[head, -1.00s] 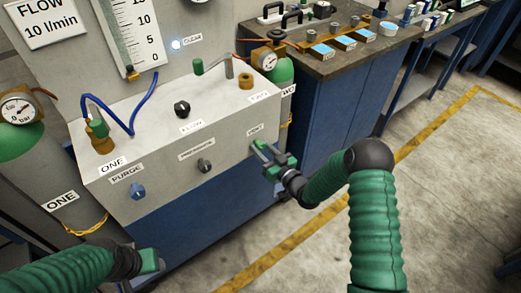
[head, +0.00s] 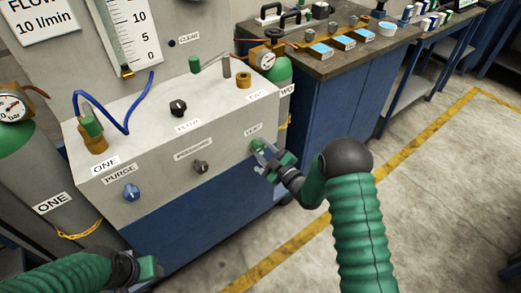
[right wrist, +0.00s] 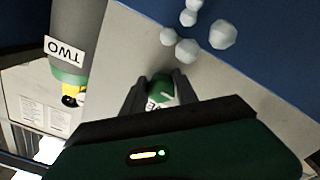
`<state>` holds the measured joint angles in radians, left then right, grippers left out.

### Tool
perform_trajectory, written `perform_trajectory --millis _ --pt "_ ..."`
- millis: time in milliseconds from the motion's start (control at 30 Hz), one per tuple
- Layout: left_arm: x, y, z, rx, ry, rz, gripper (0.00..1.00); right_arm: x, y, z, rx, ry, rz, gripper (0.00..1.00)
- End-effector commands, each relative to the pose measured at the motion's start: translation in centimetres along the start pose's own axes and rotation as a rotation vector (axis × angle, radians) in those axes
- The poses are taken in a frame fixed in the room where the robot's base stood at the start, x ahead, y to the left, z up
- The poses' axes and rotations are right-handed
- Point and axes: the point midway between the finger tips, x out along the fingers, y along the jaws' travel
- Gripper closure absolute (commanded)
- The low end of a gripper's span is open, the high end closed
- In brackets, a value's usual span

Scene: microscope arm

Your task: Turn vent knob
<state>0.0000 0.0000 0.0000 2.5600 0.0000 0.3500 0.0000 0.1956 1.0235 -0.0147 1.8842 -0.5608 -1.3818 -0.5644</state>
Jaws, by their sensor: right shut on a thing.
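The green vent knob (head: 257,145) is on the right end of the grey panel's front face, under the VENT label (head: 253,130). My right gripper (head: 261,150) is shut on the knob, with one finger on each side. In the right wrist view the green knob (right wrist: 160,88) with a pale mark shows between the two dark fingers (right wrist: 158,95). My left gripper (head: 149,267) is at the lower left, apart from the panel; its jaws do not show clearly.
Purge knob (head: 131,193), pressure knob (head: 201,167) and flow knob (head: 178,107) are on the grey cabinet (head: 150,165). Cylinders stand at both sides. Several pale lumps (right wrist: 222,35) show near the panel in the right wrist view. Floor at right is clear.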

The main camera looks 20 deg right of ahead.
Motion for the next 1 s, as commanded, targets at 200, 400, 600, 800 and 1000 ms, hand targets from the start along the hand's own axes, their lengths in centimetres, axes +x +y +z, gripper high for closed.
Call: perform_trajectory --millis 200,400,600,800,1000 --pt "0.24 0.00 0.06 0.000 0.000 0.000 0.52 -0.03 -0.02 -0.07 -0.052 0.002 0.000 1.00" --pt "0.25 0.00 0.06 0.000 0.000 0.000 0.52 -0.04 -0.08 -0.08 -0.062 0.002 -0.002 1.00" --pt "0.25 0.00 0.06 0.000 0.000 0.000 0.52 -0.05 -0.15 -0.07 -0.061 0.002 -0.003 1.00" --pt "0.25 0.00 0.06 0.000 0.000 0.000 0.52 -0.03 -0.17 -0.04 -0.060 0.001 -0.004 0.47" --pt "0.26 0.00 0.06 0.000 0.000 0.000 0.52 0.04 -0.16 0.04 -0.060 0.000 -0.004 0.43"
